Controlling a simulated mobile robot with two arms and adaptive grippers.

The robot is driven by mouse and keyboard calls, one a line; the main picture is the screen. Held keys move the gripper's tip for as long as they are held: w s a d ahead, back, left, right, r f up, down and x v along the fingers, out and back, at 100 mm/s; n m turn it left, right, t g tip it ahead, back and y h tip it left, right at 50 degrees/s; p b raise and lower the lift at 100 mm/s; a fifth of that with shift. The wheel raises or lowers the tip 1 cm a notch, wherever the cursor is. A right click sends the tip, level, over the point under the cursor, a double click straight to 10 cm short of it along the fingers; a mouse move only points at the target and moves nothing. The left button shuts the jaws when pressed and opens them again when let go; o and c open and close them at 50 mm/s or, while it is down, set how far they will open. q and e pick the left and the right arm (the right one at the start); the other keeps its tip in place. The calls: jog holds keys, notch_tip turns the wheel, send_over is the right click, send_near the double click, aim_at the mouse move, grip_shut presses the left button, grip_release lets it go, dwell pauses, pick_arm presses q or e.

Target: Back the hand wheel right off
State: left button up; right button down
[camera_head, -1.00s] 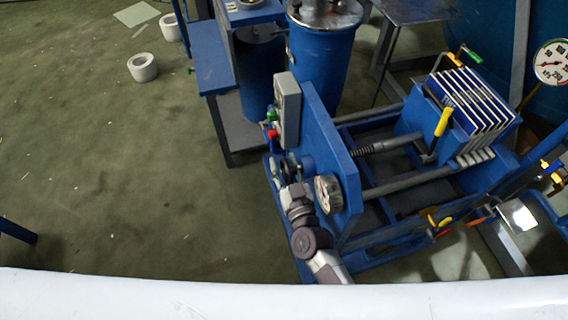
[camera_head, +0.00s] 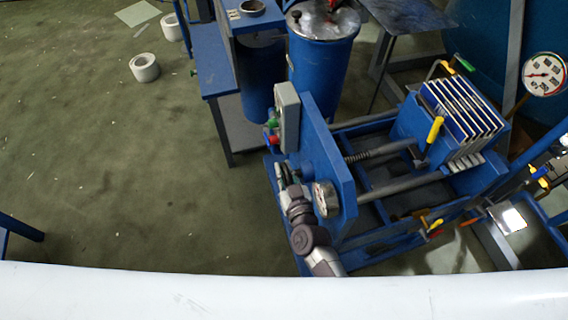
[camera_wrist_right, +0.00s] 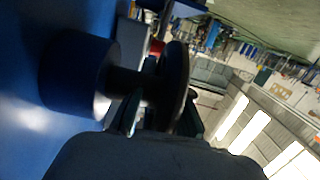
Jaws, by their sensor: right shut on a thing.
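The hand wheel is a dark, thin disc (camera_wrist_right: 178,85) on a short dark shaft in the right wrist view. The shaft runs into a round blue hub (camera_wrist_right: 75,75) on the blue end plate (camera_head: 325,165) of the press. My right gripper (camera_head: 284,174) reaches up to the outer side of this plate. In the right wrist view its fingers (camera_wrist_right: 163,118) stand on either side of the wheel's rim, shut on it. In the head view the wheel is mostly hidden by the gripper. My left gripper is not in view.
A grey control box (camera_head: 287,118) with green and red buttons sits just above the gripper. A pressure gauge (camera_head: 326,198) is close to its right. The press's plate stack (camera_head: 462,118) stands further right. Open green floor (camera_head: 110,170) lies to the left.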

jog(key=c, duration=1.2)
grip_release()
jog(key=shift+o, duration=0.2)
jog(key=v, duration=1.2)
